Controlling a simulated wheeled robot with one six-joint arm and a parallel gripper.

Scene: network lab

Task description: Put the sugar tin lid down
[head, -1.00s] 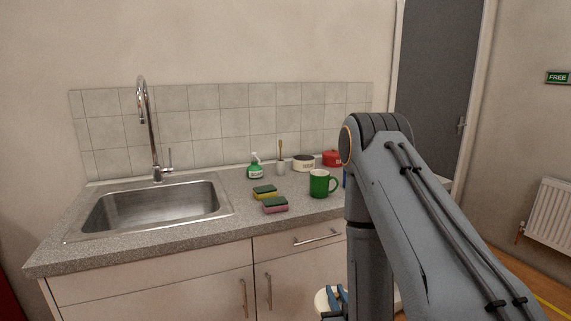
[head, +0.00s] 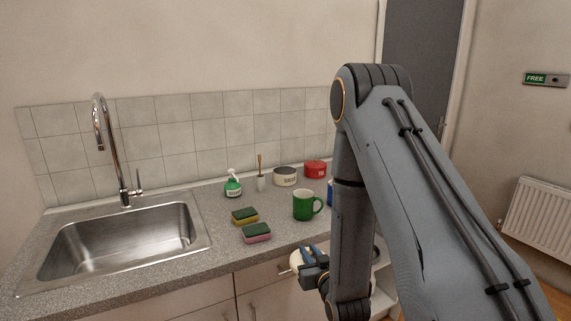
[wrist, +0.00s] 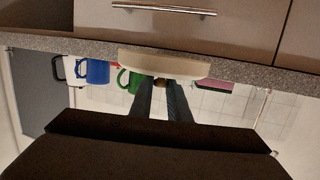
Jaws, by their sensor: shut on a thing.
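The sugar tin lid is a round cream disc (head: 296,261), held on edge or tilted at the counter's front edge. It shows in the wrist view as a pale curved slab (wrist: 165,63) at the fingertips. My gripper (head: 309,256) is shut on the lid, with its blue fingers and part of the lid visible beside my arm. In the wrist view my two fingers (wrist: 162,84) reach up to the lid.
A red tin (head: 315,169), green mug (head: 306,205), two sponges (head: 245,216), a green spray bottle (head: 233,184) and a brush in a holder (head: 261,180) stand on the counter (head: 210,240). A blue mug (wrist: 92,71) is by the green one. The sink (head: 120,245) is left.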

